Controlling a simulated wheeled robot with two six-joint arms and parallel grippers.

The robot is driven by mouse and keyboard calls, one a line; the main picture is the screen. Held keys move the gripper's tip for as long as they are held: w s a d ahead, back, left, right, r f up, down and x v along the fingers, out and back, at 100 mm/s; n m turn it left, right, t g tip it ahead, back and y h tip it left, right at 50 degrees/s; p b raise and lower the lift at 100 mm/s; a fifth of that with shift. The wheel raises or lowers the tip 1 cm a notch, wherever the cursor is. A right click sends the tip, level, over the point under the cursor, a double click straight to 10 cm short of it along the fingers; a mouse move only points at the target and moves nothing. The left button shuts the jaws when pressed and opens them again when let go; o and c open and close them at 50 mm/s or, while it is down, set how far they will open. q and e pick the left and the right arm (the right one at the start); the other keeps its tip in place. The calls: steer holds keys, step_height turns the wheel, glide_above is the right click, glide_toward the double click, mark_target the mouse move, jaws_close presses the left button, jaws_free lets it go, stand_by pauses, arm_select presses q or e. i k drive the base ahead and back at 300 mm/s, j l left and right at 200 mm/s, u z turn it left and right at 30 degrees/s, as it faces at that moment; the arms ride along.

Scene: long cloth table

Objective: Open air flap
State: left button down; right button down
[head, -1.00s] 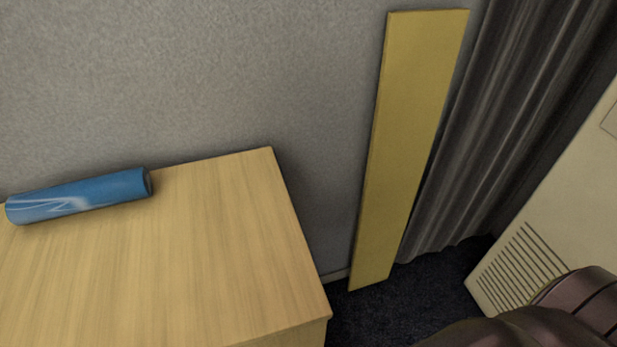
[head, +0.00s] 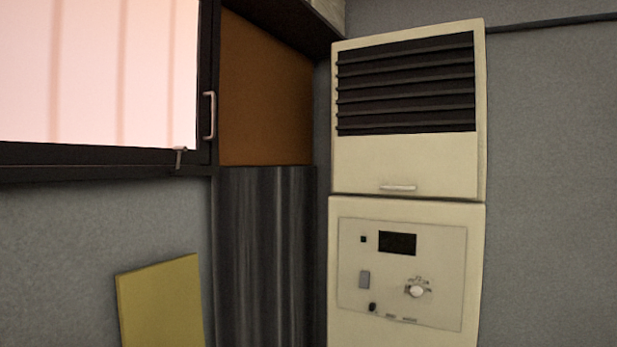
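The air unit is a tall cream cabinet (head: 405,170) at the right of centre in the head view. Its upper front has a dark louvred vent (head: 405,84) with several horizontal slats. Below the vent is a plain cream panel with a small light handle (head: 398,187). Under a seam is a control panel (head: 450,270) with a dark display (head: 397,243) and a round knob (head: 417,291). I cannot tell which part is the air flap. Neither of my grippers shows in the head view.
A window (head: 95,75) with a dark frame is at the upper left. A brown panel (head: 265,95) and a dark curtain (head: 265,260) stand left of the cabinet. A yellow board (head: 160,303) is at the lower left. Grey wall (head: 550,180) lies to the right.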

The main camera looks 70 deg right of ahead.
mark_target(428, 165)
steer(key=k+l+z, duration=0.25)
steer(key=k+l, duration=0.45)
steer(key=l, duration=0.15)
steer(key=z, duration=1.7)
